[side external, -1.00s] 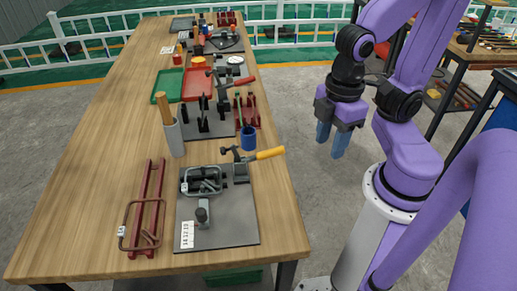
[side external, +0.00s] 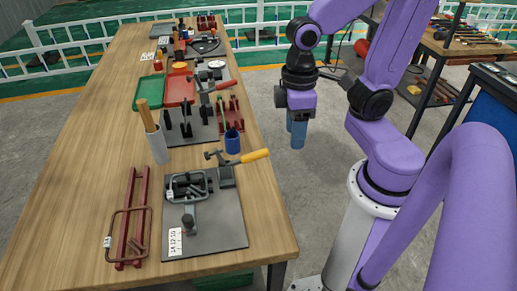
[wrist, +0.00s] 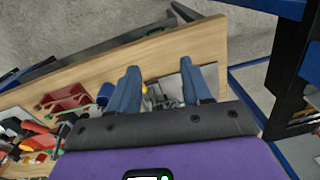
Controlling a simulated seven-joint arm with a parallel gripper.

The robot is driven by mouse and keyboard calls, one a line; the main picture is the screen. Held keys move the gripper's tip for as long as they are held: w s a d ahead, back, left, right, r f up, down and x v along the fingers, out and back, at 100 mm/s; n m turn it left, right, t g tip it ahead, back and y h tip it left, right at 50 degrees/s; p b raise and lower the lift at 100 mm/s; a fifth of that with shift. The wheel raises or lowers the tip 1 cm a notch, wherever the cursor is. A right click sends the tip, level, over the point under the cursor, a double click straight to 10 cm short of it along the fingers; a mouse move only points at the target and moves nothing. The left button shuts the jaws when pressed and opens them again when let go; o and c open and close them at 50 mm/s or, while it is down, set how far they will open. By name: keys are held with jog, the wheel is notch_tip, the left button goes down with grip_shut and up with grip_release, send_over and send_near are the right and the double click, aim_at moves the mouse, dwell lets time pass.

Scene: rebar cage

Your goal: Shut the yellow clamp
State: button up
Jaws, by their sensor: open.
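The yellow-handled clamp (side external: 228,160) stands at the back right of a dark grey plate (side external: 215,235) on the wooden table. Its yellow handle (side external: 255,156) sticks out to the right, nearly level, towards the table edge. Its dark arm points left, above grey metal parts (side external: 188,184) on the plate. My gripper (side external: 297,143) hangs in the air right of the table, apart from the handle, with its blue fingers pointing down. In the wrist view my gripper (wrist: 158,68) is open and empty.
A red-handled clamp (side external: 210,90), a blue cup (side external: 232,141) and a red rack (side external: 230,113) stand farther back. A grey cup with wooden sticks (side external: 158,147) and red rails (side external: 132,220) are left of the plate. The space between gripper and table is clear.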

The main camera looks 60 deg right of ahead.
jog(key=w+d+r+m+y, duration=0.15)
jog(key=w+m, duration=0.35)
jog(key=m, duration=0.6)
jog(key=w+d+r+m+y, duration=0.1)
jog(key=w+d+m, duration=0.3)
jog(key=m, duration=0.7)
jog(key=s+d+r+m+t+y, duration=0.2)
jog(key=m, duration=1.2)
jog(key=x, duration=1.7)
jog(key=shift+w+d+f, duration=0.1)
jog(key=shift+d+f, duration=0.1)
jog(key=shift+f, duration=0.15)
grip_shut()
